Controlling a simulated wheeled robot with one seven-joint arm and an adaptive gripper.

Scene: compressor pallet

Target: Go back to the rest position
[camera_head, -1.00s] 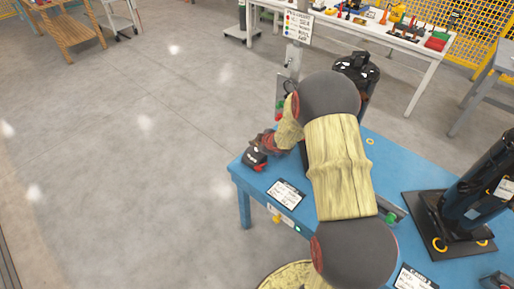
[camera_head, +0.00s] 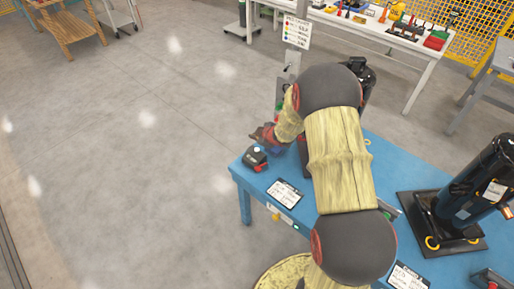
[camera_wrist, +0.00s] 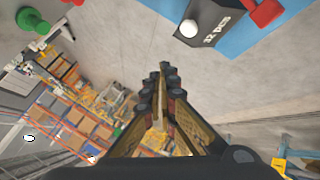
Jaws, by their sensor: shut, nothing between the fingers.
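My gripper (camera_wrist: 163,72) shows in the wrist view with its two fingers together and nothing between them. It points out over open floor, with a blue surface edge at the top of that view. In the head view my arm is bent over the blue table (camera_head: 245,200). The end of the arm is near the table's far left corner, beside a small black and red device (camera_head: 255,158). The fingers cannot be made out there.
A black cylinder unit (camera_head: 475,190) stands on a dark base at the table's right. White cards (camera_head: 285,194) lie along the front edge. A sign post (camera_head: 296,32) stands behind the arm. A white bench (camera_head: 400,42) with parts is farther back. The floor at left is clear.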

